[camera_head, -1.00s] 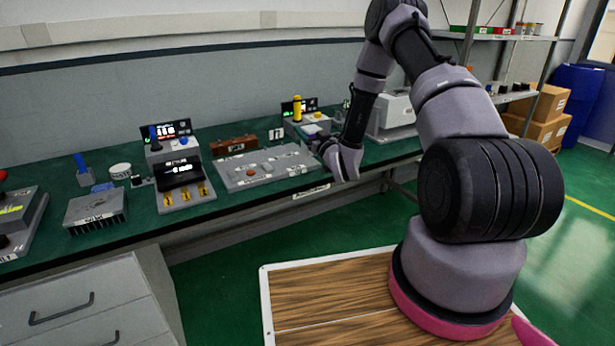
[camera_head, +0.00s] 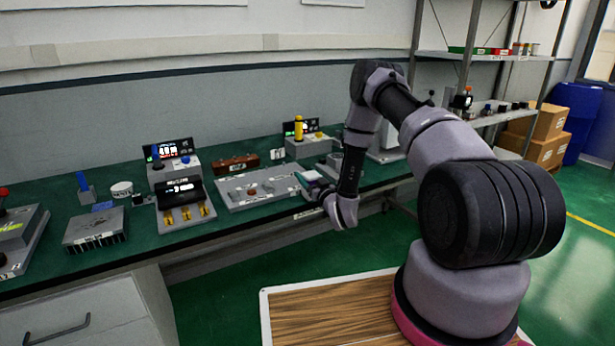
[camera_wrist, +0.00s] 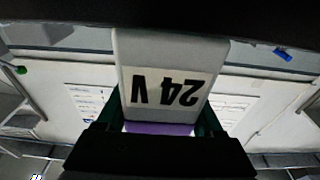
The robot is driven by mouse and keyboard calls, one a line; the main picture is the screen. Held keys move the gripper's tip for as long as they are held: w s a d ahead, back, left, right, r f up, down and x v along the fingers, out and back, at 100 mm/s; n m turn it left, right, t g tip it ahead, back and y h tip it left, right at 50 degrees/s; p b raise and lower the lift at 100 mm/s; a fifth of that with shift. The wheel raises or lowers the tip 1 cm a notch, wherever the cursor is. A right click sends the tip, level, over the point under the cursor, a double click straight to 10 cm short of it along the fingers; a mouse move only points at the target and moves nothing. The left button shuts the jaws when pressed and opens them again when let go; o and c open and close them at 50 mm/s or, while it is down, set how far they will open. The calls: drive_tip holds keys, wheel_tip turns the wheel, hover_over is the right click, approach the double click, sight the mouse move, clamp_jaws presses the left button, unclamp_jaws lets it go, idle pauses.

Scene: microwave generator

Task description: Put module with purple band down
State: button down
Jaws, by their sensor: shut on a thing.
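In the wrist view a pale grey module (camera_wrist: 165,55) with a "24 V" label, upside down in the picture, fills the middle. A purple band (camera_wrist: 158,128) shows at its lower end, between the jaws. My gripper (camera_wrist: 160,140) is shut on this module. In the head view my gripper (camera_head: 314,187) is at the front right corner of the grey plate (camera_head: 245,199) on the green bench. The held module (camera_head: 306,177) shows there only as a small pale and purple patch. The gap between it and the bench cannot be judged.
A device with yellow connectors (camera_head: 184,212), a finned heatsink block (camera_head: 95,230) and a white round container (camera_head: 122,189) stand left on the bench (camera_head: 140,228). A grey box with a yellow post (camera_head: 299,128) and a brown block (camera_head: 238,163) stand behind the plate.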

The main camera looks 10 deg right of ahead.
drive_tip(key=shift+f, duration=0.1)
unclamp_jaws()
